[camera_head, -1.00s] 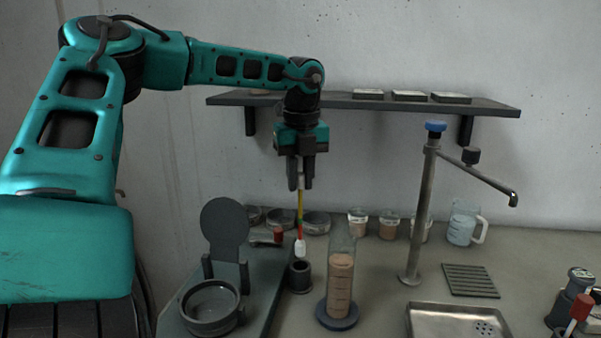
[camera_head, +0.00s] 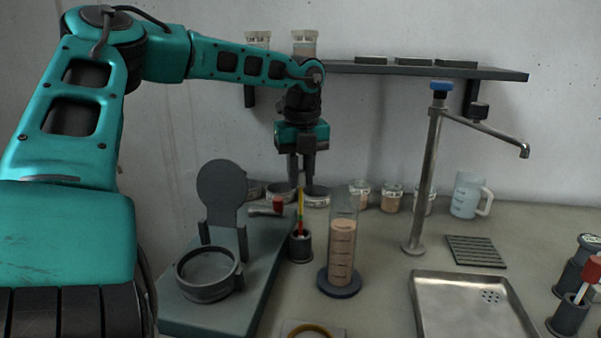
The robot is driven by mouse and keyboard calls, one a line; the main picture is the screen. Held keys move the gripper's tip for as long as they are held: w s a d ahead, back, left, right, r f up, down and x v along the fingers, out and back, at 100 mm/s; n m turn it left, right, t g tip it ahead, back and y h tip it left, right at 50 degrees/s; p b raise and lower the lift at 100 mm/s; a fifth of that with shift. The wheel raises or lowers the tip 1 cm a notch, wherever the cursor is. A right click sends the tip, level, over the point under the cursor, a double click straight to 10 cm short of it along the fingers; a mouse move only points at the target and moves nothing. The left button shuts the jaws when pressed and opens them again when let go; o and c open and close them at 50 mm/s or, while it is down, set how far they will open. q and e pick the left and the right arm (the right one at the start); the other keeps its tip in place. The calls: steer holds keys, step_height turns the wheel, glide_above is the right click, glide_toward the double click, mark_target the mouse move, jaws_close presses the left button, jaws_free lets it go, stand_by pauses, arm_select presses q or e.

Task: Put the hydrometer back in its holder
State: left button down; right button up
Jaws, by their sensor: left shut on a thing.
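The hydrometer (camera_head: 300,212) is upright, with a thin yellow, green and red stem. My left gripper (camera_head: 301,181) is shut on its upper end and points straight down. The hydrometer's lower end goes down into the mouth of a small dark round holder (camera_head: 300,248), and its white bulb is hidden there. I cannot tell whether it touches the bottom. The holder stands on the bench just left of a glass cylinder (camera_head: 342,245) with tan liquid. My right gripper is not in view.
A grey stand with a round dish (camera_head: 208,275) is to the left. A tap (camera_head: 425,180) and a metal tray (camera_head: 465,302) are to the right. Several jars and a jug (camera_head: 468,195) line the wall, under a shelf (camera_head: 430,70).

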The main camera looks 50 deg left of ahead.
arm_select(q)
steer(key=c, duration=0.9)
jaws_free()
steer(key=shift+r, duration=0.1)
step_height(320, 180, up, 13)
steer(key=p, duration=0.1)
steer(key=shift+s+d, duration=0.2)
steer(key=shift+d, duration=0.25)
